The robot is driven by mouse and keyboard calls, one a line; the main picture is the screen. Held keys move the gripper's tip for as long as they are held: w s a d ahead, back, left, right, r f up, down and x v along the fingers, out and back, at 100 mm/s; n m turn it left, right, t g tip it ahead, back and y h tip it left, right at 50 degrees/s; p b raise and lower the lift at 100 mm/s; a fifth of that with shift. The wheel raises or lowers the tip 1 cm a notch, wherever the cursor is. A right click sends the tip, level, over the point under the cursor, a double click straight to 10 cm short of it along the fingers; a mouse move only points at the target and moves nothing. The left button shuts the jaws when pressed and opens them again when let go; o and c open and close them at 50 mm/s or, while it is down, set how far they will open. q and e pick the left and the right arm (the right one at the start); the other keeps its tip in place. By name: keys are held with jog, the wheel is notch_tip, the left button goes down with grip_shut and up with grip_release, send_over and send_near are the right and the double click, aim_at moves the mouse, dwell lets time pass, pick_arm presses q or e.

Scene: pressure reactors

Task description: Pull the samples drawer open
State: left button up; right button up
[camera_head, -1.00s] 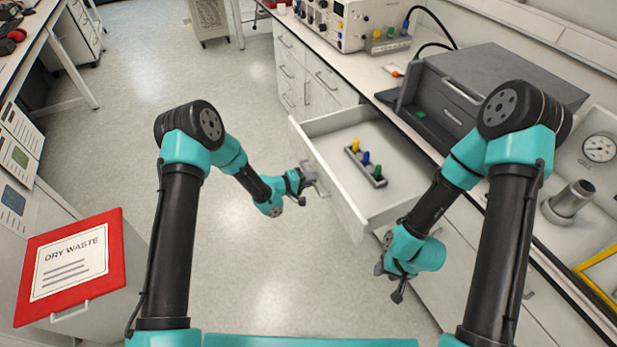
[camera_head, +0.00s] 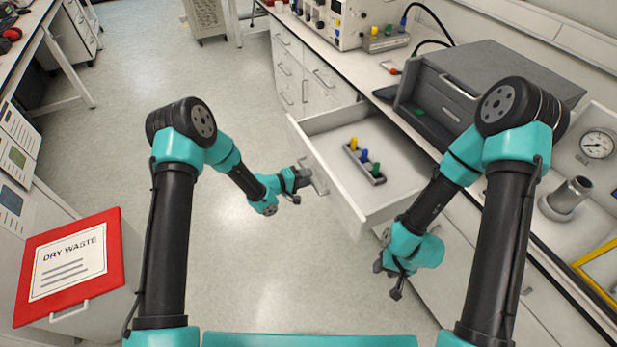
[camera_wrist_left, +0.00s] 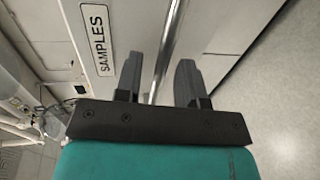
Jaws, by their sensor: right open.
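The samples drawer (camera_head: 340,186) stands pulled out from the bench, with its white front facing left. Its front carries the SAMPLES label (camera_wrist_left: 97,38) in the left wrist view. A small rack (camera_head: 362,165) with a yellow, a blue and a green-topped vial sits inside it. My left gripper (camera_head: 302,180) is at the drawer's handle (camera_head: 319,182). In the left wrist view its fingers (camera_wrist_left: 160,82) are apart, with the metal handle bar (camera_wrist_left: 167,45) running between them and a gap on each side. My right gripper (camera_head: 390,279) is open and empty, low beside the bench front.
The bench top holds a grey case (camera_head: 490,75), an instrument box (camera_head: 335,22) and a metal fitting (camera_head: 568,196). A red-lidded DRY WASTE bin (camera_head: 70,262) stands at lower left. The floor (camera_head: 230,270) left of the drawer is clear.

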pick_arm(q)
jog(key=v, duration=1.6)
jog(key=shift+s+a+f, duration=0.1)
jog(key=shift+f, duration=0.15)
jog(key=s+a+f+m+g+y, duration=0.1)
jog(key=s+a+f+y, duration=0.3)
jog(key=s+f+y, duration=0.4)
jog(key=s+a+m+g+y, duration=0.2)
jog(key=s+g, duration=0.3)
jog(key=s, duration=1)
jog(key=shift+s+m, duration=0.3)
jog(key=shift+s, duration=0.1)
